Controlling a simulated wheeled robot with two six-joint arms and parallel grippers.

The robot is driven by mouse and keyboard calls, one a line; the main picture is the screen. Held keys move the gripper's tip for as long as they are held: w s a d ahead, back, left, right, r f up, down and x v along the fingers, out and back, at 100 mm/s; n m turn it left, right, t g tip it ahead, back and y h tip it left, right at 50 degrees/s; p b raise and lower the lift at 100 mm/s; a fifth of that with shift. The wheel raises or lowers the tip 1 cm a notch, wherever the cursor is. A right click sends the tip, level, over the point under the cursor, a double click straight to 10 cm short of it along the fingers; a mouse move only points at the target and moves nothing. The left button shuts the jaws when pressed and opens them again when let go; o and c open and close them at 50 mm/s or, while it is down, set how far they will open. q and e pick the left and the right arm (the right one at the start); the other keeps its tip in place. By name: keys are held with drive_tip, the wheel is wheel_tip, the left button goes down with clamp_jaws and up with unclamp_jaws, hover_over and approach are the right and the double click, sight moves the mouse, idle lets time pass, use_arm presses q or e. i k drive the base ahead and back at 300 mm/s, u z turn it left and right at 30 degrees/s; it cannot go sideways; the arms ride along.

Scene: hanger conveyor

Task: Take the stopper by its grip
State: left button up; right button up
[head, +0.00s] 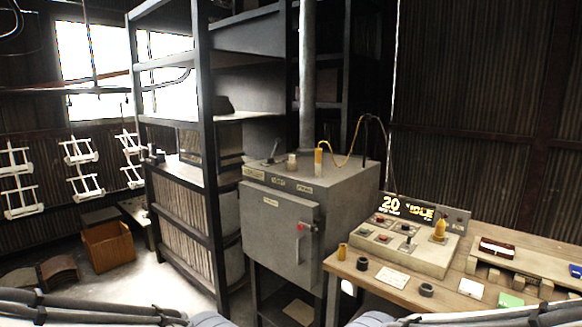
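I cannot tell for sure which thing is the stopper. A yellow upright piece with a narrower top (439,230) stands on the right of the control console (400,255). A yellow cylinder (318,160) with a curled yellow cord stands on top of the grey cabinet (285,225). A small yellow cylinder (342,251) is at the left end of the wooden bench. Parts of my arms show along the bottom edge at left and right. Neither gripper is in view, and nothing is seen touching these yellow pieces.
The wooden bench (456,283) also bears dark rings (426,289), white cards (393,277), a green block (510,300) and a dark red item (497,247). A display (405,208) reads 20 and IDLE.

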sight(291, 158)
drive_tip(key=u, duration=0.6)
drive_tip(key=i, duration=0.75)
drive_tip(key=u, duration=0.75)
drive_tip(key=i, duration=1.45)
drive_tip(key=z, duration=0.4)
drive_tip(key=i, duration=0.85)
drive_tip(key=z, duration=0.7)
